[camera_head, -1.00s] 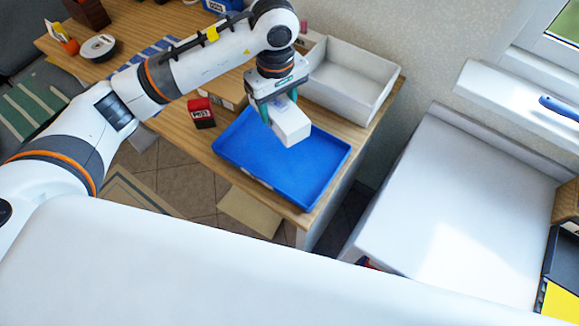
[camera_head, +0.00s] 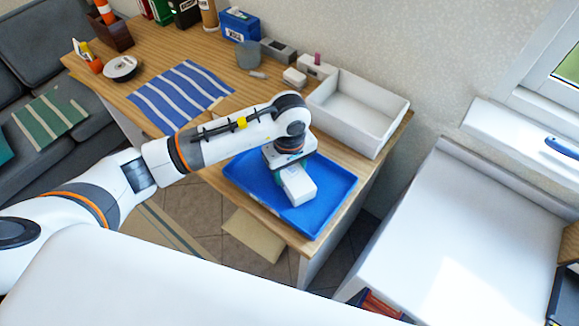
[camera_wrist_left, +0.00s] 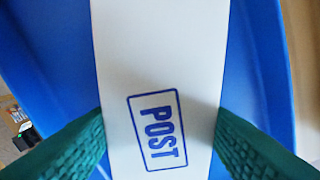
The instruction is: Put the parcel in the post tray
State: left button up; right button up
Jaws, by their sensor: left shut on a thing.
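The parcel is a white box (camera_head: 298,187); in the left wrist view the parcel (camera_wrist_left: 158,60) shows a blue framed "POST" mark. My left gripper (camera_head: 284,168) is shut on the parcel, with a green finger on each side of it in the left wrist view (camera_wrist_left: 160,135). The post tray (camera_head: 335,182) is blue and shallow and lies on the wooden table. The parcel is over the inside of the tray, low down; I cannot tell whether it touches the tray floor. My right gripper is not in view.
A white open box (camera_head: 365,115) stands behind the tray. A striped blue cloth (camera_head: 182,95), a tape roll (camera_head: 120,68) and a grey cup (camera_head: 248,55) are further back on the table (camera_head: 150,55). A white surface (camera_head: 470,230) is at the right.

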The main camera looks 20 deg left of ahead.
aim_at(290, 169)
pick_arm(q)
jog(key=shift+f+b, duration=0.2)
jog(key=shift+b, duration=0.1)
jog(key=o, duration=1)
jog(key=shift+o, duration=0.2)
jog(key=shift+r, duration=0.1)
jog(key=shift+r+p, duration=0.15)
jog(key=shift+p, duration=0.15)
jog(key=shift+w+r, duration=0.1)
jog(key=shift+r, duration=0.2)
notch_tip(290, 169, up, 11)
jog(key=b, duration=0.2)
jog(key=shift+r, duration=0.2)
jog(key=shift+s+f, duration=0.1)
jog(key=shift+s, duration=0.1)
